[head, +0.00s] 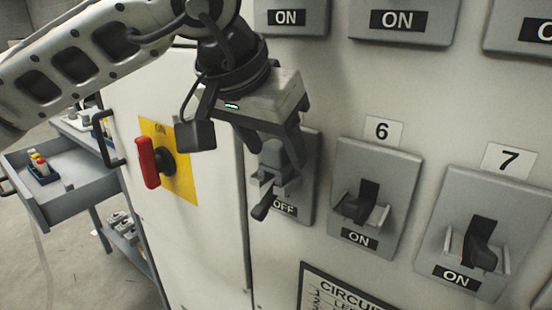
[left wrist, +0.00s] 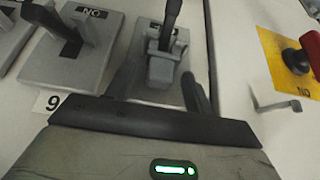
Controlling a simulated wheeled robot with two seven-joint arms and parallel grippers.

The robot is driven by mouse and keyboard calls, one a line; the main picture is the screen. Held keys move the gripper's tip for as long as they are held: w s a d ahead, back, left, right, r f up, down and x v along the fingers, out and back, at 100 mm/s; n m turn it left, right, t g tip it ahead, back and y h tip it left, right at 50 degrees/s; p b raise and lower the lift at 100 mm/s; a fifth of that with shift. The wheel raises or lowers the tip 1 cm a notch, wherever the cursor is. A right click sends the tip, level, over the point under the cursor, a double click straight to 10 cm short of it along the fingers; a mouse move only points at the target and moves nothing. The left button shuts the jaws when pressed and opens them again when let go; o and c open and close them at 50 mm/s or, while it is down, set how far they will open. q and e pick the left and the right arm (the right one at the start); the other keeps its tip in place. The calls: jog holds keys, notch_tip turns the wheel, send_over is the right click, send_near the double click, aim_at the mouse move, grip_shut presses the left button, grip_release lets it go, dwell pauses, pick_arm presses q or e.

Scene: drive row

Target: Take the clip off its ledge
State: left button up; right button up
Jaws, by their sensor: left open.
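A small grey clip (head: 268,181) sits at the black lever (head: 262,208) of the switch marked OFF, left of switch 6. It also shows in the left wrist view (left wrist: 163,68), between my fingers with the lever beyond it. The ledge under the clip is mostly hidden. My left gripper (head: 280,150) is open, pointing down in front of this switch, with a finger on either side of the clip. I cannot tell whether the fingers touch it. Its fingers also frame the clip in the left wrist view (left wrist: 160,88). My right gripper is not in view.
Switch 6 (head: 372,195) and switch 7 (head: 482,243), both marked ON, stand to the right. A red rotary handle (head: 148,162) on a yellow plate (head: 180,183) juts out at the left. A cart with an open drawer (head: 75,195) stands further left.

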pick_arm(q)
jog(key=shift+f, duration=0.1)
jog(key=shift+c, duration=0.3)
jog(key=c, duration=1)
